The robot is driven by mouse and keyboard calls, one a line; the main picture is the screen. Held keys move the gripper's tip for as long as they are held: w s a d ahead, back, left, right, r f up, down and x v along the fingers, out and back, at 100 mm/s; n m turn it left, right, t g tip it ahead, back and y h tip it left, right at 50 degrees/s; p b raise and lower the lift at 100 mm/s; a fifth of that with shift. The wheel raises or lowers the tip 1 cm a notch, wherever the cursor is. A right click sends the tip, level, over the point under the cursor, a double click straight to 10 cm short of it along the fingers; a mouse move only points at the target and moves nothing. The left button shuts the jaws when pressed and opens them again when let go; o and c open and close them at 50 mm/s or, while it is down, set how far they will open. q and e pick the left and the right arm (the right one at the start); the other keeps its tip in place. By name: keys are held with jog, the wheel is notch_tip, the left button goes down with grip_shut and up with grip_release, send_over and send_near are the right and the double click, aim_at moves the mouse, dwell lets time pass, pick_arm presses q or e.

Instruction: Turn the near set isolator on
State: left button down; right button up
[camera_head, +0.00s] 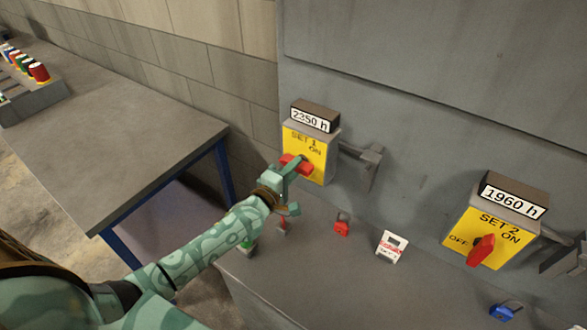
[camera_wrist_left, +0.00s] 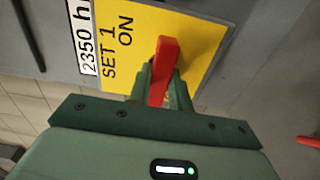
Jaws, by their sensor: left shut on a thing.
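The SET 1 isolator is a yellow panel (camera_head: 318,166) on a grey box below a 2350 h sign (camera_head: 314,121). Its red handle (camera_head: 289,160) is partly covered by my left gripper (camera_head: 297,170). In the left wrist view the red handle (camera_wrist_left: 166,56) stands between the green fingers of my left gripper (camera_wrist_left: 161,88), which is shut on it. The words SET 1 and ON show beside it; OFF is hidden there. The SET 2 isolator (camera_head: 462,236), with its own red handle (camera_head: 482,250), is to the right under a 1960 h sign (camera_head: 513,199). My right gripper is out of view.
On the grey ledge (camera_head: 300,285) below the isolators lie a red padlock (camera_head: 342,227), a red-and-white tag (camera_head: 391,247) and a blue padlock (camera_head: 503,312). A grey bench (camera_head: 120,120) at left bears a rack with several coloured pieces (camera_head: 38,73).

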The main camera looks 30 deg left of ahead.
pick_arm(q)
jog(key=shift+m+p, duration=2.65)
jog(key=shift+m, duration=6.15)
jog(key=c, duration=1.3)
grip_release()
jog(key=s, duration=0.5)
jog(key=s+a, duration=0.1)
jog(key=s, duration=0.4)
jog(key=s+a, duration=0.1)
jog(key=s, duration=0.5)
jog(key=shift+s+a, duration=0.1)
jog(key=shift+a, duration=0.05)
